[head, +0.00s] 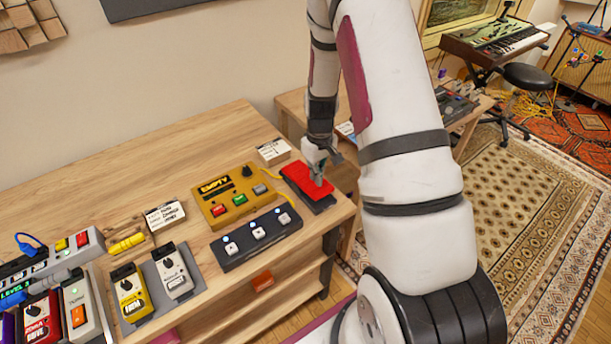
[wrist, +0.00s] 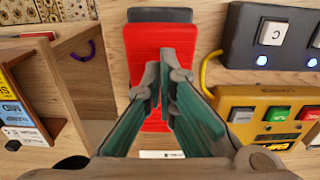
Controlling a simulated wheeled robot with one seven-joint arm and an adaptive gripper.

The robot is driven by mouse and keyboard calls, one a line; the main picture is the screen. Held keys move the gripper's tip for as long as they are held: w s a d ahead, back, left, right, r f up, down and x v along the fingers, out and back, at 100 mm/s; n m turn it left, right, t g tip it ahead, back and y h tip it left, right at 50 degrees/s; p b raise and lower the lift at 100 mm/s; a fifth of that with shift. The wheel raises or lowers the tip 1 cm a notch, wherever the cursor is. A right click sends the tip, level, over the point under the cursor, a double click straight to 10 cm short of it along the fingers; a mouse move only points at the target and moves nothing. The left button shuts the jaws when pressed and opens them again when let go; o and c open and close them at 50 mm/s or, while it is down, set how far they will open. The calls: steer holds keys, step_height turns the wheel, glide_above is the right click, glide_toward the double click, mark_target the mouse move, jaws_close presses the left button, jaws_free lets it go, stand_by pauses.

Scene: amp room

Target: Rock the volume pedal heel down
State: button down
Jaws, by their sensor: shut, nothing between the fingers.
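The volume pedal (head: 302,181) has a red top plate over a dark base and sits near the right end of the wooden table. My gripper (head: 318,180) is shut and empty, with its fingertips at the red plate's near right part. In the wrist view the red pedal (wrist: 150,40) lies under my shut gripper (wrist: 160,72), with a dark end of the base showing at the top. The fingers hide the middle of the plate. I cannot tell whether the fingertips touch it or which way it is tilted.
A yellow EMPTY pedal (head: 236,198) and a dark three-switch pedal (head: 256,237) stand left of the red pedal. A yellow cable (wrist: 207,70) curves beside it. A white label card (head: 273,151) lies behind. The table edge is close on the right.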

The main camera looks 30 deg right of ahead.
steer(key=shift+f+b, duration=0.5)
steer(key=shift+f, duration=1.15)
stand_by(1.2)
steer(key=shift+r+p, duration=1.2)
steer(key=shift+r, duration=2.3)
